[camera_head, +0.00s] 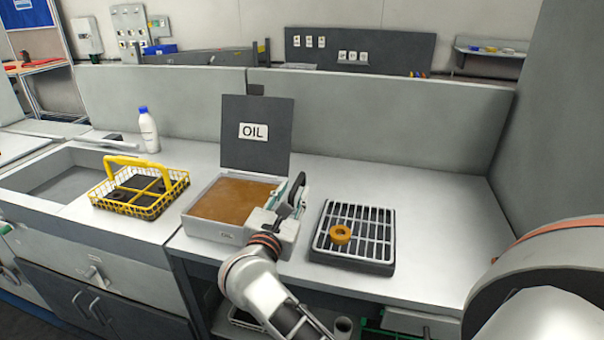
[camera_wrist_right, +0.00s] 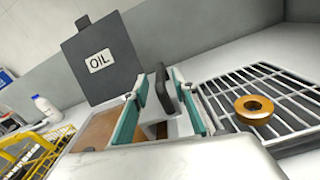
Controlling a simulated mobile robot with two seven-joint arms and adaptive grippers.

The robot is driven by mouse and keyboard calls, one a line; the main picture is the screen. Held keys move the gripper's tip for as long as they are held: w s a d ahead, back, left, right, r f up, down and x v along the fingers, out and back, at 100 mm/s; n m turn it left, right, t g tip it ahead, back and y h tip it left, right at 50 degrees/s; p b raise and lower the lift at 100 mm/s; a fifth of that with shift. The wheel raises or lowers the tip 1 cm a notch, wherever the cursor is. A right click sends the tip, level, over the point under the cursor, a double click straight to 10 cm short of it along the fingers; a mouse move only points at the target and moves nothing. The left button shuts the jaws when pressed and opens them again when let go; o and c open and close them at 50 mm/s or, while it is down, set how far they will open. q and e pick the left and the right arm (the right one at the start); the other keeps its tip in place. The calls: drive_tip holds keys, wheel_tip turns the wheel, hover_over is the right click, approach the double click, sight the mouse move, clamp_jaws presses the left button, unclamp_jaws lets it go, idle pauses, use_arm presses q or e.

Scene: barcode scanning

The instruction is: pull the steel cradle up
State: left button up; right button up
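A dark upright handle (camera_head: 297,187), apparently the steel cradle's, stands at the right edge of the oil bath (camera_head: 205,229). It also shows in the right wrist view (camera_wrist_right: 164,88). My right gripper (camera_head: 291,204) is at the bath's right side. In the wrist view its teal finger pads (camera_wrist_right: 160,98) stand apart on either side of the handle, with gaps showing. My left gripper is not in view.
The bath's dark OIL lid (camera_head: 257,160) stands open behind it. A black drain tray with a metal grate (camera_head: 372,225) is to the right, with a brass ring (camera_head: 340,234) on it. A yellow basket (camera_head: 138,190) is at left, near a white bottle (camera_head: 148,132). The counter's right side is clear.

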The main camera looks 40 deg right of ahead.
sight(302, 174)
drive_tip(key=p+x, duration=0.1)
drive_tip(key=x, duration=0.5)
drive_tip(key=shift+w+d, duration=0.15)
drive_tip(key=shift+d, duration=0.1)
drive_tip(key=shift+w+d, duration=0.35)
drive_tip(key=shift+d, duration=0.05)
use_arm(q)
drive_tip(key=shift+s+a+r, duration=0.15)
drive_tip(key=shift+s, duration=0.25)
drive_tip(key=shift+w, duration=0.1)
